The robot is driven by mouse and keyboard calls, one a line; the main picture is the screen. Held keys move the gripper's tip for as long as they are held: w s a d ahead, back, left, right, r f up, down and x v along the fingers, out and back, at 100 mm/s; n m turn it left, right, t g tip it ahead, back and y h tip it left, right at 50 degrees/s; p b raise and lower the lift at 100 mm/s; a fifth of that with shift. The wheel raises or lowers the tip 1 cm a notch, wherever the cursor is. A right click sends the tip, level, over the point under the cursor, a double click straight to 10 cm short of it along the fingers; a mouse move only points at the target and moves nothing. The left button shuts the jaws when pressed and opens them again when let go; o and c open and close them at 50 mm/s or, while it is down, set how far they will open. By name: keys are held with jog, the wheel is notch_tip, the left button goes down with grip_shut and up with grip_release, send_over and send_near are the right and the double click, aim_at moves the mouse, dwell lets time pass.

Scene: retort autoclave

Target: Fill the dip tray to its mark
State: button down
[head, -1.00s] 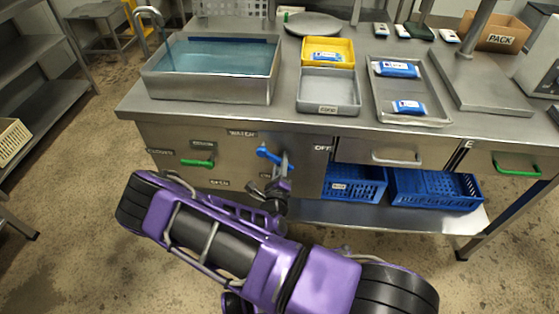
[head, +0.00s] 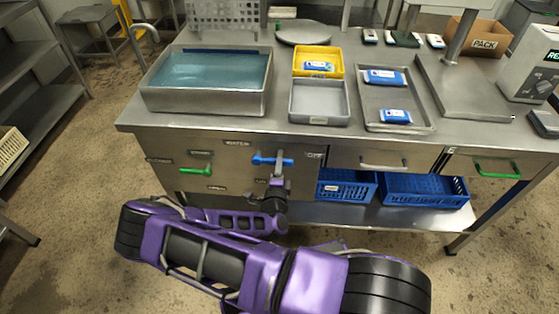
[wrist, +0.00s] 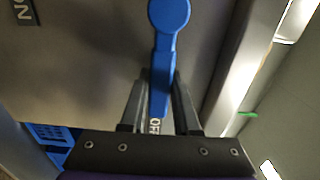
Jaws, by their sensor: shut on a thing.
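A large steel basin (head: 205,103), apparently the dip tray, holds blue water (head: 210,72). A dark blue strip shows along its back inner wall; I cannot tell the exact level against it. A tap (head: 145,35) arches over its left rim, with no stream visible. Below, on the cabinet front, the blue water handle (head: 268,160) lies level, its tip toward the OFF label (head: 314,155). My gripper (head: 275,182) is shut on this handle. In the wrist view, its fingers (wrist: 160,100) straddle the blue handle (wrist: 168,45), tip beside OFF.
A green drain handle (head: 195,170) sits left of the blue one, roughly level. The counter carries a yellow tray (head: 318,76), a grey tray (head: 319,118) and a steel tray (head: 398,128) with blue packs. Blue crates (head: 425,190) stand on the shelf below.

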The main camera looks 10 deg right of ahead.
dwell(0.4)
jog(key=c, duration=0.6)
grip_release()
jog(key=shift+c, duration=0.2)
jog(key=shift+s, duration=0.1)
jog(key=v, duration=1.7)
jog(key=shift+s+r, duration=0.1)
